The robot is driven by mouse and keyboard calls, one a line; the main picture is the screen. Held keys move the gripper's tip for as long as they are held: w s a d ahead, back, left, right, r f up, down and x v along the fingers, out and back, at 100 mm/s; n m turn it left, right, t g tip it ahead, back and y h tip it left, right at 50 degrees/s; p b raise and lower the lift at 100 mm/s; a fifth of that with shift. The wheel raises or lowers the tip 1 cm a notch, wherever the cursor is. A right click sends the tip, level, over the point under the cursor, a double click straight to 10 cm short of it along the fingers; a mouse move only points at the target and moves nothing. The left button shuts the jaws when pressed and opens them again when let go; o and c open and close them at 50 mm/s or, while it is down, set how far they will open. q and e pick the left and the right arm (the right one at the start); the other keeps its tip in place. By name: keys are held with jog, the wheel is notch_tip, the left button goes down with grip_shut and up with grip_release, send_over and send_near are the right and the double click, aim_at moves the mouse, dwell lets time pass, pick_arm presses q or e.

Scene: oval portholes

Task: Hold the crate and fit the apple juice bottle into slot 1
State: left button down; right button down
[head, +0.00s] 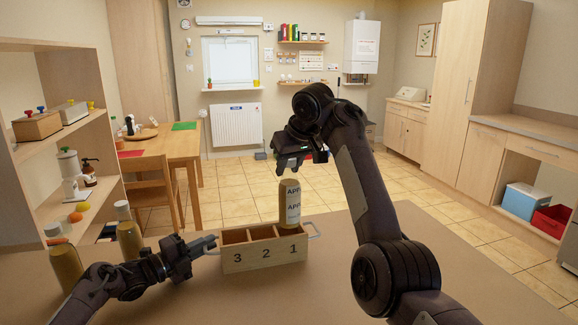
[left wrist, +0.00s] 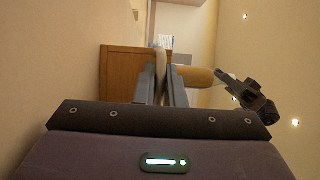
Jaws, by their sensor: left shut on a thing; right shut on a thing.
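The wooden crate (head: 264,256) stands on the table, its slots marked 3, 2, 1 from left to right. My left gripper (head: 211,243) is shut on the crate's left handle; the handle shows between its fingers in the left wrist view (left wrist: 161,62). The apple juice bottle (head: 290,205), tan with a white label, is upright at slot 1. Its lower end is at the slot's opening; I cannot tell whether it is just above or slightly inside. The bottle also shows in the left wrist view (left wrist: 198,77).
Two other bottles stand at the left of the table, one nearer (head: 66,265) and one behind it (head: 130,238), close to my left arm. A shelf unit (head: 75,205) is at the far left. The table (head: 460,285) is clear to the right of the crate.

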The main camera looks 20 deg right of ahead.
aim_at(289, 187)
pick_arm(q)
jog(key=shift+f, duration=0.2)
pick_arm(e)
jog(key=shift+f, duration=1.9)
dwell(0.6)
jog(key=shift+f, duration=2.3)
dwell(0.4)
jog(key=c, duration=1)
grip_release()
jog(key=shift+f, duration=0.1)
